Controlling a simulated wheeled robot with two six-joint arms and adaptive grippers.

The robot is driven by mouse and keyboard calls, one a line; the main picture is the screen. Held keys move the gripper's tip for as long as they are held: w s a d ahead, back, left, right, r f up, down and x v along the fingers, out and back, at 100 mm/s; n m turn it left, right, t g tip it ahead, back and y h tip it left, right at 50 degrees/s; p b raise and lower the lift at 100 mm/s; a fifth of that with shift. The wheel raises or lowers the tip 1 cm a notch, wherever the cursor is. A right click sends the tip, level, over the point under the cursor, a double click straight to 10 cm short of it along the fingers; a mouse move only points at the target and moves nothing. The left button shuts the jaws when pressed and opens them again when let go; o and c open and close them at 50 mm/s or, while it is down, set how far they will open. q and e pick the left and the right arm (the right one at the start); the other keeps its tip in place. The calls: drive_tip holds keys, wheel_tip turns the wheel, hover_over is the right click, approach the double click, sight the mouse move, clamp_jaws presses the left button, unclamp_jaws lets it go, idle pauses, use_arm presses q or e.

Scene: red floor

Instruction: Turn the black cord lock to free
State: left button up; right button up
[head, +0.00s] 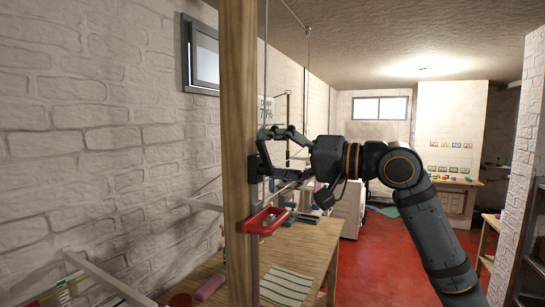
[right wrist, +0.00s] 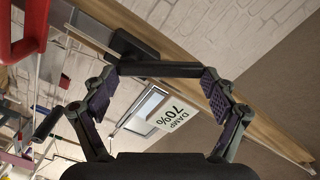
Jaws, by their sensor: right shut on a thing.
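The black cord lock (head: 254,164) is mounted on the side of the wooden post (head: 240,100). In the right wrist view its base (right wrist: 126,44) sits against the wood, and a black bar (right wrist: 160,69) reaches out from it between my fingers. My right gripper (head: 271,157) is at the lock, its fingers above and below it in the head view. My left gripper is not in view.
A red bracket (head: 267,220) sticks out from the post just below. Thin cords (head: 308,70) hang from the ceiling beside the post. A wooden table (head: 315,240) with a striped cloth (head: 286,285) stands beyond. Red floor (head: 385,255) is open to the right.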

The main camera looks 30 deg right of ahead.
drive_tip(key=shift+w+d+r+m, duration=0.1)
drive_tip(key=shift+w+d+m, duration=0.1)
drive_tip(key=shift+m, duration=0.55)
drive_tip(key=shift+w+d+r+m, duration=0.1)
drive_tip(key=shift+d+r+m, duration=0.1)
drive_tip(key=shift+m, duration=0.6)
drive_tip(key=shift+w+d+r+m, duration=0.1)
drive_tip(key=shift+w+d+m, duration=0.1)
drive_tip(key=shift+m, duration=0.55)
drive_tip(key=o, duration=1.5)
drive_tip(key=shift+f, duration=0.15)
